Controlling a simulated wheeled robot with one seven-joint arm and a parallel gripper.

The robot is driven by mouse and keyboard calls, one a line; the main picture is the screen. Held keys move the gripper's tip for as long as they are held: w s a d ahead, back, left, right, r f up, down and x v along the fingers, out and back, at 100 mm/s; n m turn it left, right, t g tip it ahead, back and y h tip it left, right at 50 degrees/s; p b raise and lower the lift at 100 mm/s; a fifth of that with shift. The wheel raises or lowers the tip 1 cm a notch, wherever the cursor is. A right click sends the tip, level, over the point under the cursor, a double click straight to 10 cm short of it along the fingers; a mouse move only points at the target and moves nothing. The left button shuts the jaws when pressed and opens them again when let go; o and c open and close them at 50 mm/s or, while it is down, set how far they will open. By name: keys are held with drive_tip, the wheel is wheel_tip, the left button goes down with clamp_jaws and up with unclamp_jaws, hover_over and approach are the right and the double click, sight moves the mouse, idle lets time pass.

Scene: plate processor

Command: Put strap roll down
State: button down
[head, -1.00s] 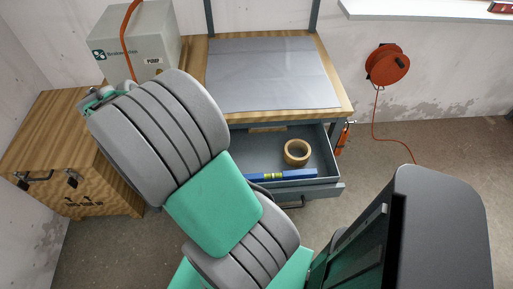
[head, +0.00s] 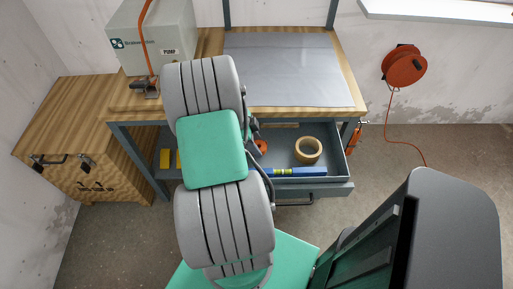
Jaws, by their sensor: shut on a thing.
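A small orange-red round thing (head: 261,146), which looks like the strap roll, shows at the right edge of my arm, over the open drawer (head: 336,188). Most of it is hidden. My gripper (head: 253,133) shows only as dark parts beside the arm's far end. It is shut on the orange roll, though its fingertips are largely hidden. I cannot tell whether the roll touches the drawer floor. A tan tape roll (head: 308,149) lies in the drawer to the right, apart from the gripper.
A blue level (head: 310,171) lies along the drawer front. Yellow items (head: 165,158) lie at its left. The workbench (head: 349,103) with a grey mat (head: 290,70) is behind. A pump box (head: 150,35) and wooden chest (head: 70,120) stand left. An orange cable reel (head: 404,65) hangs right.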

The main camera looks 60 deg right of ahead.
drive_tip(key=shift+f, duration=1.5)
drive_tip(key=shift+f, duration=0.1)
drive_tip(key=c, duration=0.6)
unclamp_jaws()
drive_tip(key=shift+c, duration=0.2)
